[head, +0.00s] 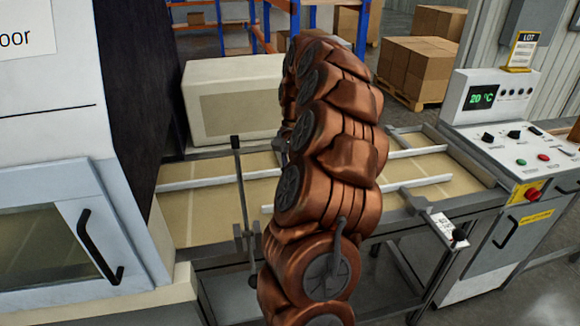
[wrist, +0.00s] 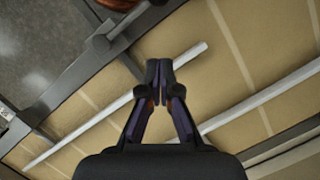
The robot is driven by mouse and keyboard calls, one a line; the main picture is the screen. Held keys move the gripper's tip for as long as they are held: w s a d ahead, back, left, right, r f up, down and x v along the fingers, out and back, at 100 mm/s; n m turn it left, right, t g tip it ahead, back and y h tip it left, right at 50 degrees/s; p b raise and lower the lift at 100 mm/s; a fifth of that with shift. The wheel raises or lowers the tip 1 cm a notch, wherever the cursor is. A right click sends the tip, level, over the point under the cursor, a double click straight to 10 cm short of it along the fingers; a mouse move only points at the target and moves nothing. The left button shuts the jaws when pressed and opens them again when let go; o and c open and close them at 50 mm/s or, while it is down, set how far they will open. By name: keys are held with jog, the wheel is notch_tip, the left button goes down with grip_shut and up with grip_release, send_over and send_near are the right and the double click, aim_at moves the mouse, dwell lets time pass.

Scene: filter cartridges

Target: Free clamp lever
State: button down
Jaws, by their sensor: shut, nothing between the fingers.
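A dark upright lever (head: 241,185) stands at the front rail of the conveyor in the head view, left of my arm. It looks like the clamp lever; its foot meets brackets on the rail. My gripper (wrist: 160,70) shows in the wrist view, its fingertips together and empty above the tan conveyor bed. In the head view my copper arm hides most or all of the gripper. In the wrist view a grey bar with a rounded end (wrist: 103,42) lies by the rail, left of and apart from the fingertips; I cannot tell whether it is the lever.
The conveyor bed (head: 205,212) carries pale guide rails (head: 415,183). A cream housing (head: 232,100) stands behind it. A white machine with a door handle (head: 100,248) is at left, a control console (head: 505,125) at right. A small dark-knobbed fitting (head: 447,230) sticks out at the front right.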

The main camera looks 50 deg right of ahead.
jog(key=shift+s+a+f+p, duration=0.3)
jog(key=shift+a+f+p, duration=0.15)
jog(key=shift+a+f, duration=0.35)
jog(key=shift+s+a+f+p, duration=0.25)
jog(key=shift+a+f+p, duration=0.2)
jog(key=shift+a+f, duration=0.35)
jog(key=shift+s+a+f+p, duration=0.3)
jog(key=shift+a+f+p, duration=0.15)
jog(key=shift+a+f, duration=0.45)
jog(key=shift+f, duration=0.05)
jog(key=shift+a, duration=0.1)
